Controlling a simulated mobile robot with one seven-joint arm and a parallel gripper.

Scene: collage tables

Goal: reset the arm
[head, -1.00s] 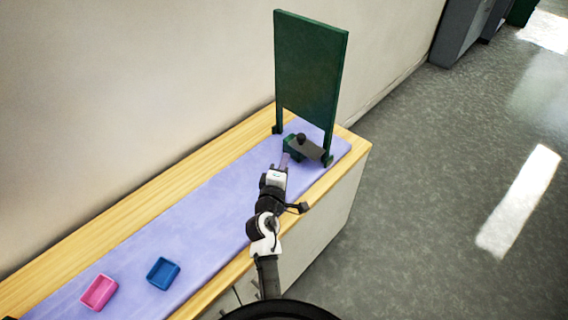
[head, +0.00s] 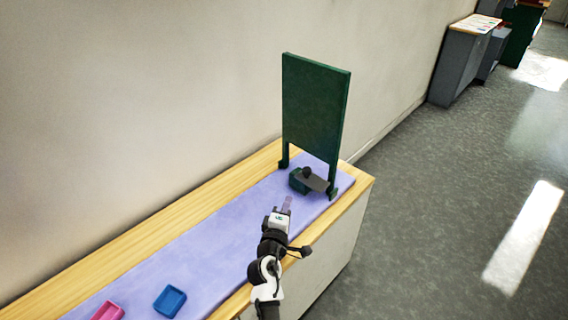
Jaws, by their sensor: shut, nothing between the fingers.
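My gripper (head: 287,203) is over the lilac mat (head: 215,232) on the wooden table, its fingers pointing up the picture toward the back end. It is shut and holds nothing. My arm reaches up from the bottom of the view along the table's right edge. A small dark green block-like object with a grey plate and a black knob (head: 308,178) stands just beyond the fingertips, apart from them.
A tall green panel on two legs (head: 315,107) stands at the table's far end, behind the small green object. Wall to the left, open floor to the right.

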